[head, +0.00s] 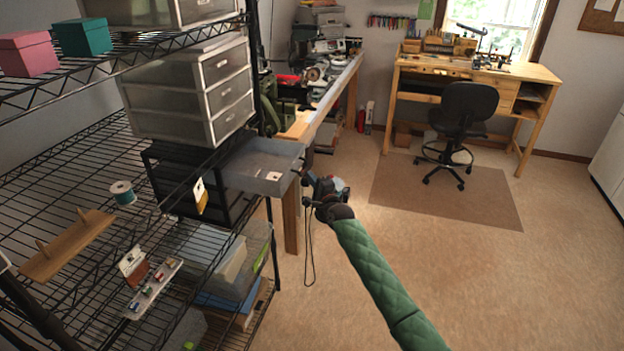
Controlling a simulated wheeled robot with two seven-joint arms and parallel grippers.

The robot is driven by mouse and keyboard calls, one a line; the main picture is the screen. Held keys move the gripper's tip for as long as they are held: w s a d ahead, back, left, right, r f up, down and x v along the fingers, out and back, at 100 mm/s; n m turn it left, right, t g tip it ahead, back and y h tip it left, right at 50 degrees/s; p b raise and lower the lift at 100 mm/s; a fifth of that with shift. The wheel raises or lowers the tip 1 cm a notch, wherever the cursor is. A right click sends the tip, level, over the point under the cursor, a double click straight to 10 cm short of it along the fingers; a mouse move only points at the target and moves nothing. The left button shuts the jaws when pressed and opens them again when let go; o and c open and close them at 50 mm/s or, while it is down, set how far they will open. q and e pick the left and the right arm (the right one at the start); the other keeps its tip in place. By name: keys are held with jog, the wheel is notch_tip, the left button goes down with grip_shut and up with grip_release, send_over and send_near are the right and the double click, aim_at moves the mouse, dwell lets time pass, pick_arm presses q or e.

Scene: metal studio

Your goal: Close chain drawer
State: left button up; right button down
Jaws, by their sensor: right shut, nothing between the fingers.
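A translucent grey drawer (262,160) sticks out to the right from a black drawer unit (166,181) on the wire shelf. It is open, with a small pale item or label near its front. My right gripper (308,188) is shut and empty, just to the right of the drawer's front. A small gap seems to lie between them, but I cannot tell for sure whether they touch. My left gripper is not in view.
A grey three-drawer unit (190,89) stands on top of the black one. Wire shelves (80,180) hold a thread spool (123,192) and a wooden stand (67,246). A workbench stands behind my gripper. The floor (500,270) at right is clear.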

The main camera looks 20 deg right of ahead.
aim_at(282, 174)
jog(key=shift+a, duration=0.1)
